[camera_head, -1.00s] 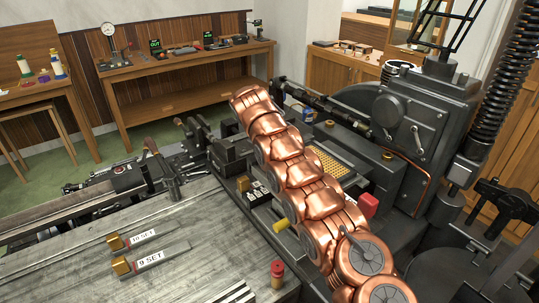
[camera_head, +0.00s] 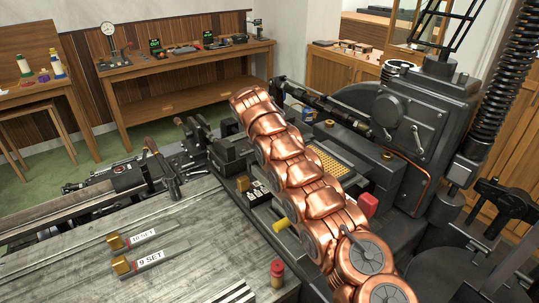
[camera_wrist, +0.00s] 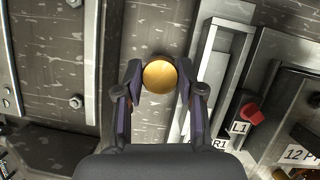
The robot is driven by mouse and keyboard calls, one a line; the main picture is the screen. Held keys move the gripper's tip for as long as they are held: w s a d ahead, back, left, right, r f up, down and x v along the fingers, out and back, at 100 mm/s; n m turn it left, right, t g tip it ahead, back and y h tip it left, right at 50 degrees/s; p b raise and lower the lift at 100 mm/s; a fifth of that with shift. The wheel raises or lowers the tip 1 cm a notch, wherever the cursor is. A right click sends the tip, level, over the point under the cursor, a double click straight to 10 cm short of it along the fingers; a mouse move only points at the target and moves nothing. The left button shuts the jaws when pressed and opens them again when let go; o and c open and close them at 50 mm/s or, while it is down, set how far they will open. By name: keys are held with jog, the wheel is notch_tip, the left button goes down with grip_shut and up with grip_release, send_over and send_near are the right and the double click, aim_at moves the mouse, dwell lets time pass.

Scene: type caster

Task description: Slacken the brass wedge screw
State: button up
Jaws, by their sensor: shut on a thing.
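In the wrist view, a round brass screw head (camera_wrist: 152,76) sits between the fingertips of my gripper (camera_wrist: 160,78). The two dark fingers are shut on its sides, and its domed face points toward the camera. Its shank and thread are hidden below the head. I cannot make out any turn of the head. In the head view, my copper-coloured arm reaches over the machine, and the gripper and held screw are hidden behind it.
Beside the fingers, in the wrist view, are a pale metal channel (camera_wrist: 213,75) and a red knob (camera_wrist: 251,112) near an L1 label. The head view shows a grey bench (camera_head: 60,270) with two brass-ended SET pieces (camera_head: 150,262), and a dark casting machine (camera_head: 405,120) at right.

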jog(key=shift+r, duration=0.2)
jog(key=shift+f+n+p, duration=0.1)
jog(key=shift+n+p, duration=0.2)
jog(key=shift+n, duration=0.3)
jog(key=shift+d+n+t+y+p, duration=0.1)
jog(key=shift+n+t+y+p, duration=0.35)
jog(key=shift+n, duration=0.65)
jog(key=shift+n+t+y+p, duration=0.25)
jog(key=shift+n+y+p, duration=0.25)
jog(key=shift+n, duration=1.3)
jog(key=shift+n+y, duration=0.45)
jog(key=shift+n, duration=0.35)
jog(key=shift+d+f+n+y+b, duration=0.1)
jog(key=shift+n+y+b, duration=0.25)
jog(key=shift+n, duration=0.95)
jog(key=o, duration=1.2)
jog(key=shift+c, duration=0.2)
